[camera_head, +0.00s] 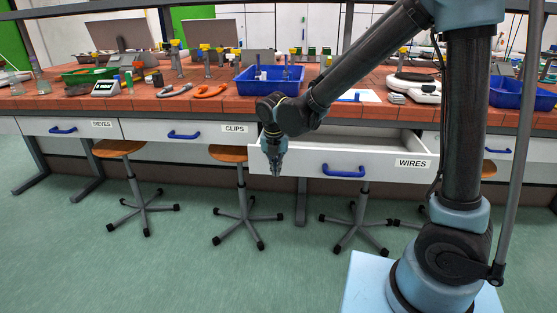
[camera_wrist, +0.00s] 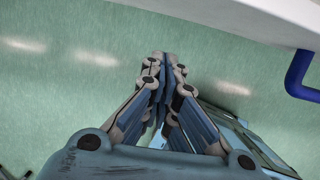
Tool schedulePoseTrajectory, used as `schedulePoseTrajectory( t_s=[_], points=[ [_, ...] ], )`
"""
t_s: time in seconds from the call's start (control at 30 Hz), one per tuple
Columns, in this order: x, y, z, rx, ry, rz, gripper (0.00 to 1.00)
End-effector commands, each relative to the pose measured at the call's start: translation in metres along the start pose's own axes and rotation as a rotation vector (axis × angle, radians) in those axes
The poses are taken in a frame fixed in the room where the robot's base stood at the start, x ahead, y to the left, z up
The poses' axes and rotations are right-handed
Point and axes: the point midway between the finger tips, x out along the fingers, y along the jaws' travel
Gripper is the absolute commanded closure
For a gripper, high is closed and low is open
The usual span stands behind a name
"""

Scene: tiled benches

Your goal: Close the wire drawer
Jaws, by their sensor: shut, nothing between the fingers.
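The wires drawer (camera_head: 310,160) has a white front with a WIRES label and a blue handle (camera_head: 344,172). It stands pulled out from the bench, and part of its inside shows behind the front. My gripper (camera_head: 276,172) is shut and empty, pointing down in front of the left part of the drawer front. In the wrist view my gripper (camera_wrist: 163,58) has its fingertips together above the green floor. The drawer front (camera_wrist: 240,15) shows there at the top right, and its blue handle (camera_wrist: 298,78) is at the right edge, apart from the fingers.
The clips drawer (camera_head: 211,131) and sieves drawer (camera_head: 70,128) at the left are shut. Stools stand below the bench, one stool (camera_head: 236,154) left of the gripper. A blue bin (camera_head: 268,79) sits on the tiled bench top. The floor (camera_head: 180,260) in front is clear.

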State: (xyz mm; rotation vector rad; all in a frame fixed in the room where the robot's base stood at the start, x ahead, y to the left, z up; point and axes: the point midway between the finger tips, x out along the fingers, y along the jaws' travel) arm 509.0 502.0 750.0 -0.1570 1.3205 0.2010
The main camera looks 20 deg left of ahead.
Motion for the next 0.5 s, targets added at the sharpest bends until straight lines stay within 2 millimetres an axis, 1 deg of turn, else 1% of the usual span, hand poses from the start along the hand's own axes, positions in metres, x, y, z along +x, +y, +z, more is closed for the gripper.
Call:
schedulePoseTrajectory(
  t_s=[0.03,0.07,0.1,0.2,0.3,0.5],
  points=[
    [0.007,0.000,0.000,0.001,0.000,0.000,1.00],
    [0.010,0.000,0.002,0.001,0.000,0.000,1.00],
    [0.011,0.000,0.010,0.003,0.000,0.000,1.00],
    [0.013,-0.001,0.023,0.003,0.000,0.000,1.00],
    [0.015,0.000,0.031,0.002,0.000,0.000,1.00],
    [0.017,0.000,0.039,0.001,0.000,0.001,1.00]
  ],
)
